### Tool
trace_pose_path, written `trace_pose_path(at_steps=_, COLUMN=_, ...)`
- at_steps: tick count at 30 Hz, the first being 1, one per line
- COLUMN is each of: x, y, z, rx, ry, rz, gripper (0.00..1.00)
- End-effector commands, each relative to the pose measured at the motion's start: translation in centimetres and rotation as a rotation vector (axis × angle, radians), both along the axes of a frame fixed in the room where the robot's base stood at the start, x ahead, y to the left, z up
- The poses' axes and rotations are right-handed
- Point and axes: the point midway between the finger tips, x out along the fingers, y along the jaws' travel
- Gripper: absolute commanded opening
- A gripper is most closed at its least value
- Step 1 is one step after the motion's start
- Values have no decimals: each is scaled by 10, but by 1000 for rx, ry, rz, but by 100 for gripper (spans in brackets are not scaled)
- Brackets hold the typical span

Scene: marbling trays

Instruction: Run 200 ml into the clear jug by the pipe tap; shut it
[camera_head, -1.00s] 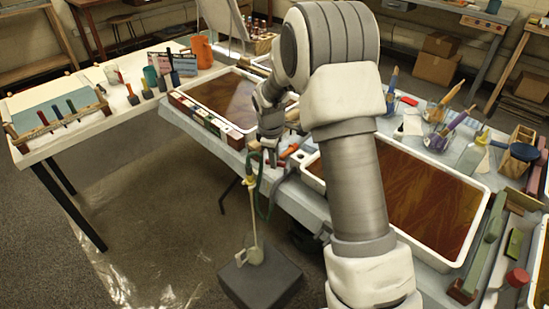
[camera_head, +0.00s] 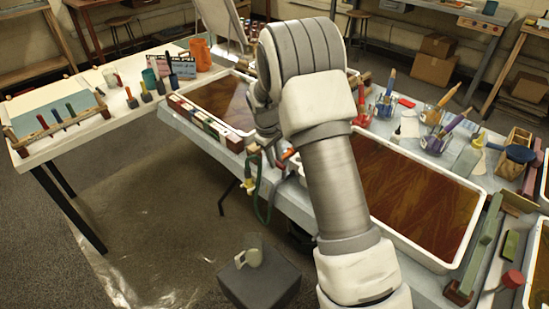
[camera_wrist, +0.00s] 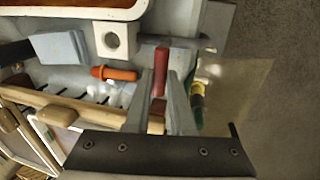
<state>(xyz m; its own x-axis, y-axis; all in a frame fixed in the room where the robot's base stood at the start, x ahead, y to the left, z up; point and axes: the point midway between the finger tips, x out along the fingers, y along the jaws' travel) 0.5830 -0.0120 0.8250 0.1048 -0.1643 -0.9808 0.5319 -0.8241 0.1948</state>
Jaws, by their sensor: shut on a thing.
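The clear jug (camera_head: 252,254) stands upright on a dark block on the floor. Pale liquid seems to fill its lower part; I cannot read the level in ml. The pipe tap (camera_head: 252,162) is at the near edge of the table, above the jug, with a yellow fitting and a green hose. No stream shows between tap and jug. In the wrist view, the yellow fitting (camera_wrist: 197,97) is right of the fingers. My gripper (camera_wrist: 161,88) is shut on the tap's red handle (camera_wrist: 159,72). In the head view my arm hides most of the gripper.
Marbling trays (camera_head: 446,254) line the table to the right. An orange tool (camera_wrist: 113,73) lies left of the fingers. Floor around the dark block (camera_head: 262,285) is clear.

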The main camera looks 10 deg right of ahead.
Motion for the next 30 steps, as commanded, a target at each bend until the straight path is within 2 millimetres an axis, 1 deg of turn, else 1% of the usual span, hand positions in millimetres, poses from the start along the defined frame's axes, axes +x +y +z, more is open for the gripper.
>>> trace_pose_path(at_steps=5, x=0, y=0, z=1, rx=1, ry=-1, rz=-2, gripper=0)
trace_pose_path(at_steps=6, x=0, y=0, z=1, rx=1, ry=-2, rz=-2, gripper=24)
trace_pose_path(at_steps=8, x=0, y=0, z=1, rx=1, ry=-2, rz=-1, gripper=35)
trace_pose_path(at_steps=9, x=0, y=0, z=0, rx=1, ry=-2, rz=-1, gripper=42)
trace_pose_path(at_steps=11, x=0, y=0, z=0, rx=1, ry=-2, rz=-1, gripper=52)
trace_pose_path(at_steps=19, x=0, y=0, z=1, rx=1, ry=-1, rz=0, gripper=52)
trace_pose_path(at_steps=23, x=0, y=1, z=8, rx=1, ry=-3, rz=2, gripper=52)
trace_pose_path(at_steps=26, x=-1, y=4, z=24, rx=0, ry=-4, rz=1, gripper=52)
trace_pose_path(at_steps=30, x=-5, y=9, z=56, rx=2, ry=-6, rz=1, gripper=52)
